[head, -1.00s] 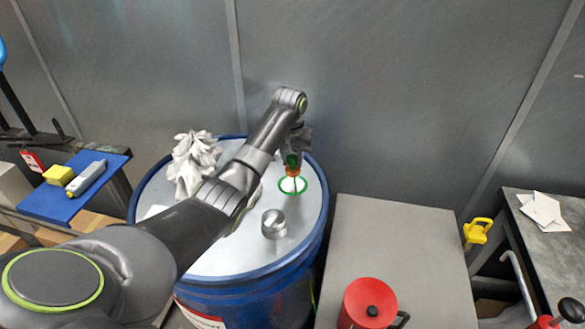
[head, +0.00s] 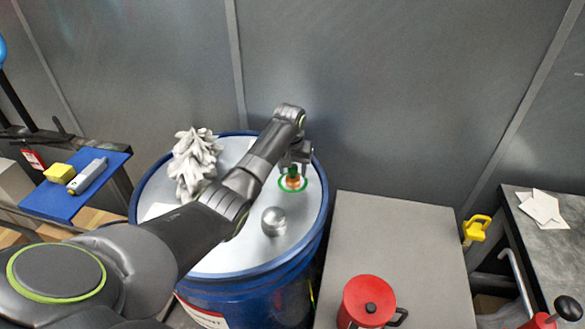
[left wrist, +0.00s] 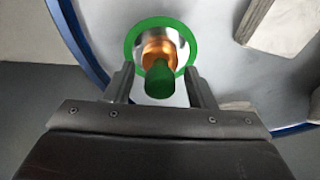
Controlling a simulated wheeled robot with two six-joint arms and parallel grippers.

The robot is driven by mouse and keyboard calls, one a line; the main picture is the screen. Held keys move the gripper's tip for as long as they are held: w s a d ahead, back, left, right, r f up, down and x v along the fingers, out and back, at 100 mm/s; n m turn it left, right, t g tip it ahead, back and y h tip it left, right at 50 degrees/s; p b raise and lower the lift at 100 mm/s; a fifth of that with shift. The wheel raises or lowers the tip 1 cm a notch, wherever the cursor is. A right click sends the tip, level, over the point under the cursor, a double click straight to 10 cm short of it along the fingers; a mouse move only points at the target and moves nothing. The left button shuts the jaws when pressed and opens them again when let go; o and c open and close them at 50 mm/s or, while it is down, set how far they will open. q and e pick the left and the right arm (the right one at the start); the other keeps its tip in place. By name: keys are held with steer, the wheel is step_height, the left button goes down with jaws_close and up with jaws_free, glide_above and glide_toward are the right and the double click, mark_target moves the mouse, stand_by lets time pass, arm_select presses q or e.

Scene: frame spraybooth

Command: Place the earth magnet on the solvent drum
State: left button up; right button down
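The earth magnet, with a green grip and an orange-copper body (head: 292,182), stands on the lid of the blue solvent drum (head: 252,255). It is inside a green ring (head: 282,187) marked near the lid's right back edge. In the left wrist view the magnet (left wrist: 158,58) shows end-on within the ring (left wrist: 130,50), its silvery base partly hidden. My left gripper (head: 295,163) is just above it. Its fingers (left wrist: 160,88) are spread on both sides of the green grip, with visible gaps. My right gripper is not in view.
On the lid are a crumpled white rag (head: 194,160) and a round metal piece (head: 273,221). A grey cabinet (head: 400,235) right of the drum carries a red can (head: 367,303). A blue shelf (head: 50,205) is left. The grey wall stands close behind.

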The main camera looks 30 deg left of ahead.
mark_target(291, 183)
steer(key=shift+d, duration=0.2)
arm_select(q)
steer(key=shift+r, duration=0.1)
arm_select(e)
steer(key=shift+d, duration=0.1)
arm_select(q)
steer(key=shift+r, duration=0.2)
step_height(291, 183, up, 12)
steer(key=s+b, duration=0.1)
steer(key=b, duration=0.1)
steer(key=shift+s+d+f, duration=0.15)
steer(key=shift+s+d, duration=0.05)
steer(key=shift+s, duration=0.2)
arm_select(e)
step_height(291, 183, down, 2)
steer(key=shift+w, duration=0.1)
